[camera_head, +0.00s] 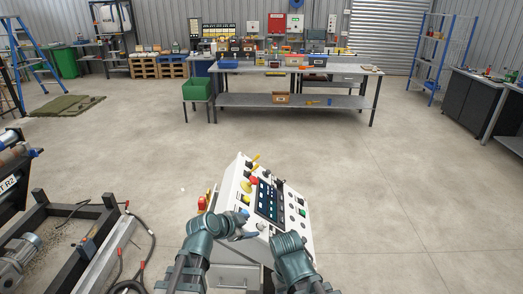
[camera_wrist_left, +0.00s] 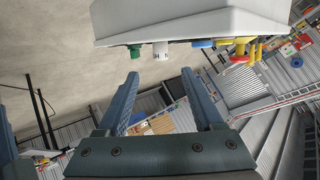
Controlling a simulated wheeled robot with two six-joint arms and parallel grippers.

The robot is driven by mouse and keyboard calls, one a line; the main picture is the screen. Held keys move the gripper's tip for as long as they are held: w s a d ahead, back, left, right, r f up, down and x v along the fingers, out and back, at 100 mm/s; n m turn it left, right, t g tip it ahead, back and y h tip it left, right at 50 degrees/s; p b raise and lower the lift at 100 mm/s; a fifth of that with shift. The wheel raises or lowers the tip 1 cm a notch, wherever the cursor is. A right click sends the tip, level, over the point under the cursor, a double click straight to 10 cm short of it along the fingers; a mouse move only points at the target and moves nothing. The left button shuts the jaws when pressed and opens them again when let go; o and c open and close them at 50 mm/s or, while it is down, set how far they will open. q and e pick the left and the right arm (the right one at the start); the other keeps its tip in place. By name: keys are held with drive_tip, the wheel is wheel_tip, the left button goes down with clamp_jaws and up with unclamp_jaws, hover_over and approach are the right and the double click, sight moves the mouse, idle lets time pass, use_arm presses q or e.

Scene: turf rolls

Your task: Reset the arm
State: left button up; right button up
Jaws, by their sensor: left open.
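My left gripper (camera_head: 240,222) is in front of the left side of a white control console (camera_head: 247,182). In the left wrist view its two blue-grey fingers (camera_wrist_left: 160,76) are spread apart with nothing between them. The console's pale housing (camera_wrist_left: 190,20) shows just beyond the fingertips, with a green knob (camera_wrist_left: 135,51) and a white marked knob (camera_wrist_left: 160,50) along its edge, apart from the fingers. My right arm (camera_head: 290,250) reaches up at the console's lower right; its fingers cannot be made out clearly.
The console has a dark screen (camera_head: 268,201), several coloured buttons and a red-and-yellow stop button (camera_head: 252,183). A dark machine frame (camera_head: 75,235) with loose cables stands at the left. A workbench (camera_head: 290,101) and a green bin (camera_head: 197,90) stand behind. Open floor lies to the right.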

use_arm(q)
drive_tip(key=s+f+n+g+y, duration=0.3)
drive_tip(key=s+f+n+g, duration=0.1)
drive_tip(key=s, duration=0.5)
drive_tip(key=s+f+n+g+y, duration=0.4)
drive_tip(key=s+n, duration=0.1)
drive_tip(key=s, duration=0.5)
drive_tip(key=shift+s+d+n+g, duration=0.3)
drive_tip(key=shift+d+g, duration=0.1)
drive_tip(key=shift+d, duration=0.05)
